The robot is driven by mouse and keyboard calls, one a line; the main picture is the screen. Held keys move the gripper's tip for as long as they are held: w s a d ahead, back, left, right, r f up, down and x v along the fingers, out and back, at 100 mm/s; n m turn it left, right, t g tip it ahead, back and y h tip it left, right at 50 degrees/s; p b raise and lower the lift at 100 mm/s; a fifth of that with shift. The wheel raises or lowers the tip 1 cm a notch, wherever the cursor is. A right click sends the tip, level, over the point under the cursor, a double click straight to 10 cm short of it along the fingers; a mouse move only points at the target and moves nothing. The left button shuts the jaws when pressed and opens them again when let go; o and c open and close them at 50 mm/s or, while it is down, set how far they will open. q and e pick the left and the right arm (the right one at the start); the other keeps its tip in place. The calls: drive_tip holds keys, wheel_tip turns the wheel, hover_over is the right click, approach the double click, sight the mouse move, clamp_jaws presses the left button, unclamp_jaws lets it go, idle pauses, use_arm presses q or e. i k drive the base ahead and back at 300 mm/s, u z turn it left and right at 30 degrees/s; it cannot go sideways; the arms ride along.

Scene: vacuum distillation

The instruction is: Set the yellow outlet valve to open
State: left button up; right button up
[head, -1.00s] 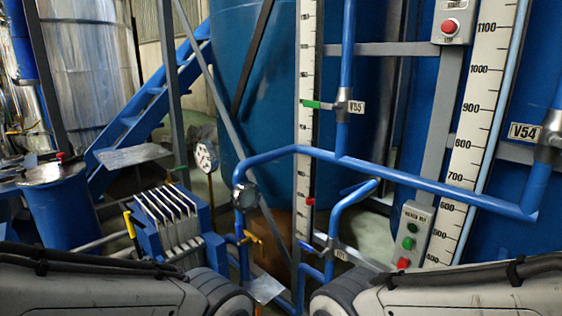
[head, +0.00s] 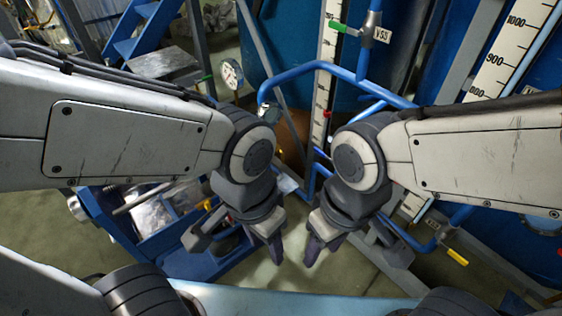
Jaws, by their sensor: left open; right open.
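A yellow valve handle (head: 457,257) sits on a blue pipe at the lower right. Another small yellow handle (head: 208,205) shows at the left, partly hidden by my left arm. I cannot tell which is the outlet valve. My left gripper (head: 235,244) is open and empty in the lower middle, pointing down. My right gripper (head: 354,252) is open and empty just right of it, also pointing down. The lower-right yellow handle is to the right of my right gripper and apart from it.
Blue pipes (head: 335,68) run behind my arms, with a green-handled valve (head: 340,27) tagged V35 above. A round gauge (head: 232,74) is at upper left. White scales (head: 508,45) stand at right. Blue framework (head: 205,262) lies below my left gripper. Some bare floor shows between the grippers.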

sight(451, 252)
drive_tip(key=u, duration=0.5)
drive_tip(key=i, duration=1)
drive_tip(key=z, duration=0.5)
